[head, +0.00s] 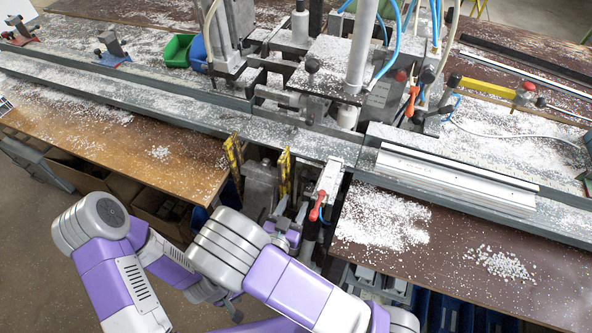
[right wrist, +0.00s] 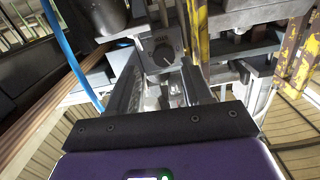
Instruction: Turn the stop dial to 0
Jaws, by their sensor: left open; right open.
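The stop dial (right wrist: 161,52) is a round dark knob on a grey plate in the upper middle of the right wrist view. Its pointer is visible, but the small markings around it are too blurred to read. My right gripper (right wrist: 164,78) is open, its two fingers reaching toward the dial on either side; I cannot tell whether they touch it. In the head view my right gripper (head: 288,213) is low in the gap between the bench tops, and the dial is not visible there. My left gripper (head: 234,311) is open and empty, low at the bottom of the view.
Yellow worn posts (head: 284,172) stand close to the right gripper, as does a red-handled clamp (head: 317,206). A blue cable (right wrist: 62,45) runs at left in the wrist view. Brown bench tops (head: 165,150) with white chips lie on both sides of the gap. Metal profiles (head: 455,176) lie at right.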

